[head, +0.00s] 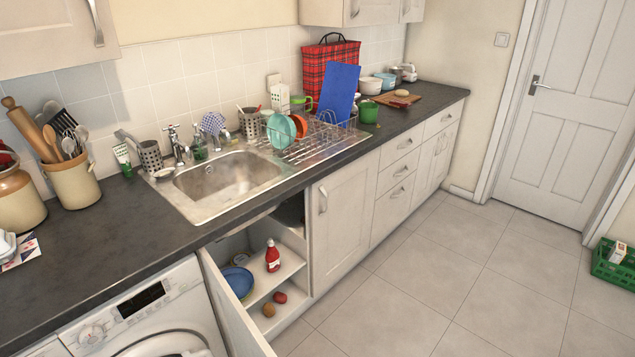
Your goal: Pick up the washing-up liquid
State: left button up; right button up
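A small greenish bottle (199,149) stands upright behind the sink, just right of the tap; it looks like the washing-up liquid, but its label is too small to read. A green and white tube or packet (122,158) leans at the wall left of the sink. A red bottle with a white cap (272,256) stands on a shelf in the open cupboard. Neither of my grippers is in view.
The steel sink (228,187) is empty. A tap (176,145), utensil holder (151,157) and dish rack (305,140) crowd the bottle's surroundings. An open cupboard door (232,305) juts out beside the washing machine (150,320). The floor at right is mostly clear.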

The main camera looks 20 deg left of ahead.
aim_at(272, 257)
jog(key=u, duration=1.2)
jog(key=i, duration=0.1)
